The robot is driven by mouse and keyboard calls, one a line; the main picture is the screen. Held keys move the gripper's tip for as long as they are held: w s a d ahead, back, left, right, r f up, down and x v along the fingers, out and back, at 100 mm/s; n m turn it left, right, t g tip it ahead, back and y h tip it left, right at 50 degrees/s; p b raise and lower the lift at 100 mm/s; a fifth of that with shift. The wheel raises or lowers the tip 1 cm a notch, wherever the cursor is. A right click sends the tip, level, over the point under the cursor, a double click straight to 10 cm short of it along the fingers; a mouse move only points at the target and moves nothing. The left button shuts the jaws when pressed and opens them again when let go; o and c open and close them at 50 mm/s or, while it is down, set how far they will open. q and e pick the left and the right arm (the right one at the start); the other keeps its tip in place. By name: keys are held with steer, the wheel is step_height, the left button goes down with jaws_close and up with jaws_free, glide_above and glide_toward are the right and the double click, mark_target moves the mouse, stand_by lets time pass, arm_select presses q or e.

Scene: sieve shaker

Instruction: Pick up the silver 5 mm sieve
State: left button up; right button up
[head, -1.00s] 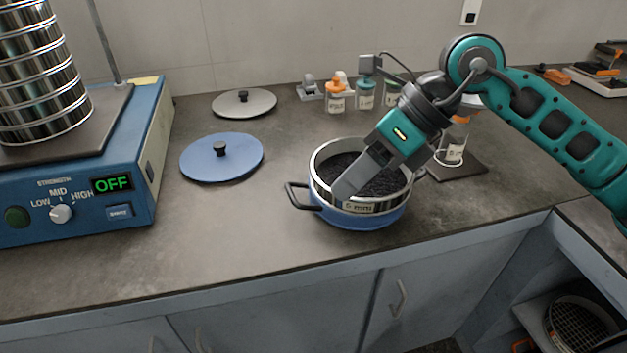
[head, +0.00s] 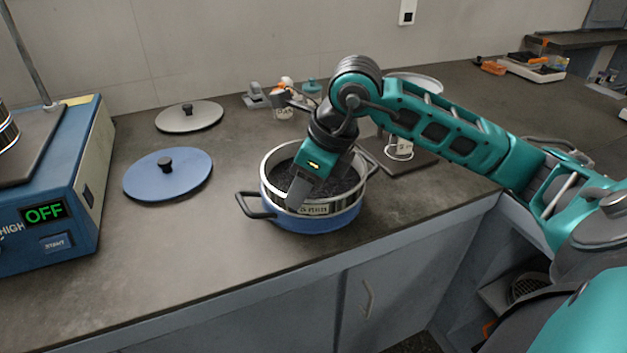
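The silver sieve (head: 342,203) sits in a blue pot (head: 318,224) with dark side handles, on the counter in the middle of the head view. Dark grains show inside its ring, and a label on its front band is too small to read surely. My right gripper (head: 297,199) points down at the sieve's front rim, with a grey finger overlapping the rim and partly covering the label. The gap between its fingers is hidden, so I cannot tell whether it grips the rim. My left gripper is not in view.
A blue lid (head: 168,178) and a grey lid (head: 190,117) lie to the left. The blue shaker (head: 60,215) reading OFF stands at the far left. Small jars (head: 283,106) stand behind the pot. A dark plate (head: 412,160) with a container lies right of it.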

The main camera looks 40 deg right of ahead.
steer(key=x, duration=0.3)
steer(key=shift+w+f, duration=0.15)
steer(key=shift+f, duration=0.05)
jaws_close()
stand_by(0.4)
